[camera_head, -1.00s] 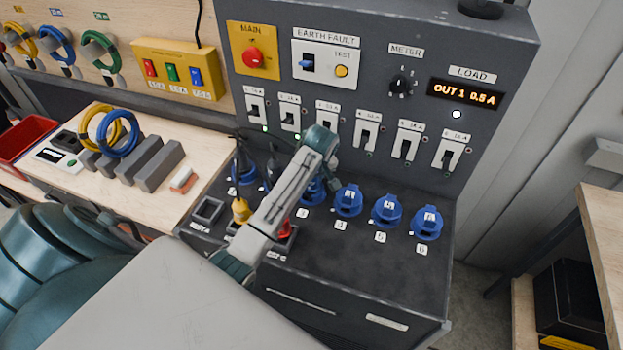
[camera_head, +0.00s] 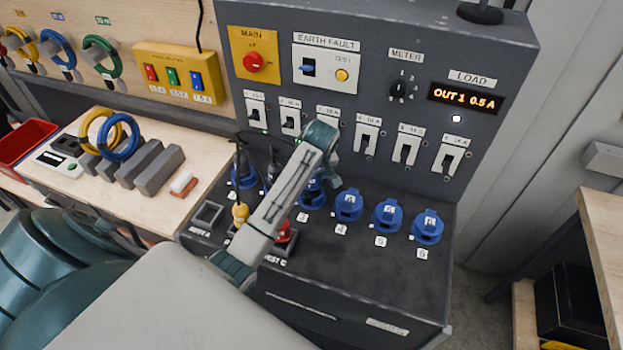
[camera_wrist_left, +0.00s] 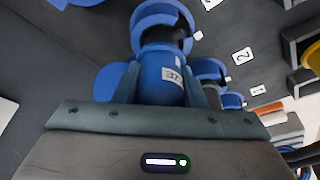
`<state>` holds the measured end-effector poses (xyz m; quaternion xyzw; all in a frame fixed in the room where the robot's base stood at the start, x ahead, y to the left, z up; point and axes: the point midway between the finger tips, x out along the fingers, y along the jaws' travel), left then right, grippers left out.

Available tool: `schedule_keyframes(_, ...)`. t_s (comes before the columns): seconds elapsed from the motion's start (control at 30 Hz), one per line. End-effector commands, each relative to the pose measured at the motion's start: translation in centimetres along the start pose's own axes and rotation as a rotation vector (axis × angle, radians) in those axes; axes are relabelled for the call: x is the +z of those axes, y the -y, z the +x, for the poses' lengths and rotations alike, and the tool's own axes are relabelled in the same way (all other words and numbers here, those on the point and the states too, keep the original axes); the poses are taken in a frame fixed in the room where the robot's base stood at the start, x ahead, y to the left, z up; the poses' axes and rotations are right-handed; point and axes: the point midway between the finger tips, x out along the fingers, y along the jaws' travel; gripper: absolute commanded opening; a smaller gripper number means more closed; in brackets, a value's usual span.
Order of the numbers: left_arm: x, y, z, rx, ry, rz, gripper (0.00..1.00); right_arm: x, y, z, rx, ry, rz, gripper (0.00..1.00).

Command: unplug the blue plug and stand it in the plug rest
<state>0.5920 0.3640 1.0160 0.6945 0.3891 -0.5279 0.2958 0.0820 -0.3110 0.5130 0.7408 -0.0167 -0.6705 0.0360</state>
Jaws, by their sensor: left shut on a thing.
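The blue plug (camera_wrist_left: 160,72), with a small white label, is between the fingers of my left gripper (camera_wrist_left: 167,88), which is shut on it. In the left wrist view it is right under a blue socket with a raised round lid (camera_wrist_left: 165,15); I cannot tell whether it is still seated. In the head view my arm hides most of the grip, at the third blue socket (camera_head: 312,192). The plug rest marked A (camera_head: 208,214) stands empty at the panel's left front. My right gripper is not in view.
A yellow plug (camera_head: 240,212) and a red plug (camera_head: 285,234) stand in the neighbouring rests. Dark cables rise near sockets one and two. Blue sockets (camera_head: 388,214) line the right. Breakers (camera_head: 366,136) rise behind. The panel's dark front top (camera_head: 350,270) is clear.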

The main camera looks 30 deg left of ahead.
Motion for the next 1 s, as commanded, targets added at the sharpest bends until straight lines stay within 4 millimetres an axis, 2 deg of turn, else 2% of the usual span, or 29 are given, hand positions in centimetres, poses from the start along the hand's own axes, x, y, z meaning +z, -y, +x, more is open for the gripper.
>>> schedule_keyframes(1.0, -0.9, 0.0, -3.0, 0.001, -0.001, 0.0, 0.1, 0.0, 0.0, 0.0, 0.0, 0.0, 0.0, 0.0)
